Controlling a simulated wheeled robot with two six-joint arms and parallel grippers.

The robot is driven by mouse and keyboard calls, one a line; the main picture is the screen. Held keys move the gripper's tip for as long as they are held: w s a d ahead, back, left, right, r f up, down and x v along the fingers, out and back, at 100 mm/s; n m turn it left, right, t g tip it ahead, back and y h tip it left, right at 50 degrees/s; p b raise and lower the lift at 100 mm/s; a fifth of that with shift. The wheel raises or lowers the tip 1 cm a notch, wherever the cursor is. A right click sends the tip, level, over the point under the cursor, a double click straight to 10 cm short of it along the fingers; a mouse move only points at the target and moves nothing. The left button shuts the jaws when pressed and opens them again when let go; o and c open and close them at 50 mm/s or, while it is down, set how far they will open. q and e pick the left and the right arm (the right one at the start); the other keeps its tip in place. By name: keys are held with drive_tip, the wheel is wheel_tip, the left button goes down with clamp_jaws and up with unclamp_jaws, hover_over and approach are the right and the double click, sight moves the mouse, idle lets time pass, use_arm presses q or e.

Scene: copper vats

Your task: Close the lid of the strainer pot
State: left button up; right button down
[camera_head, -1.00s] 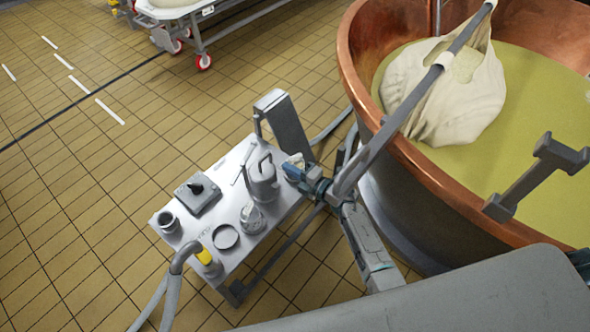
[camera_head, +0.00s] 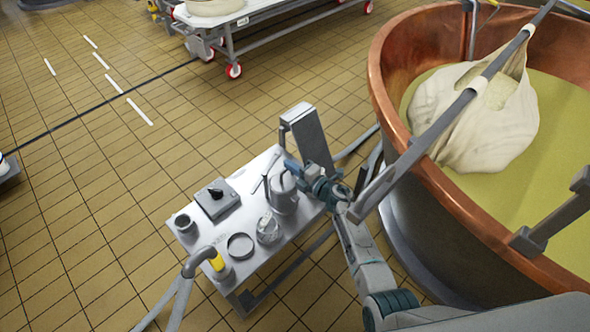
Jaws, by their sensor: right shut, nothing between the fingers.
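The strainer pot (camera_head: 285,200) is a small grey metal pot standing upright near the right end of the small white table (camera_head: 247,272). My right gripper (camera_head: 297,170) is at the upper right of the pot, close to its top, and is shut with nothing held. The gripper and wrist overlap the pot's top, so I cannot tell how far its lid is open or whether the gripper touches it. My left gripper is not in view.
A glass jar (camera_head: 268,229), a dark ring (camera_head: 240,247), a grey scale (camera_head: 217,198) and a small cup (camera_head: 185,225) share the table. The copper vat (camera_head: 440,185) is close on the right.

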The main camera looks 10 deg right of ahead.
drive_tip(key=shift+w+a, duration=0.1)
idle(0.6)
drive_tip(key=f+v, duration=0.1)
drive_tip(key=v, duration=1)
drive_tip(key=s+d+f+m+g+h, duration=0.1)
drive_tip(key=s+d+f+m+h, duration=0.35)
drive_tip(key=f, duration=0.45)
drive_tip(key=s+d+f+m+g+h, duration=0.1)
drive_tip(key=s+d+f+m+h, duration=0.1)
drive_tip(key=s+d+f+m, duration=0.4)
drive_tip(key=s+d+f+m+h, duration=0.2)
drive_tip(key=s+f+m+h, duration=0.2)
drive_tip(key=s+f+m, duration=0.55)
drive_tip(key=s+d+f+m+g, duration=0.1)
drive_tip(key=s+f, duration=0.4)
drive_tip(key=s, duration=0.6)
drive_tip(key=s+d+f+m+g+h, duration=0.1)
drive_tip(key=s+f+g, duration=0.4)
drive_tip(key=s, duration=0.6)
drive_tip(key=s+d+f+m+g, duration=0.3)
drive_tip(key=s+f, duration=0.4)
drive_tip(key=s, duration=0.4)
drive_tip(key=shift+m+g, duration=0.3)
drive_tip(key=shift+g, duration=0.3)
drive_tip(key=shift+w+f+h, duration=0.1)
drive_tip(key=shift+h, duration=0.15)
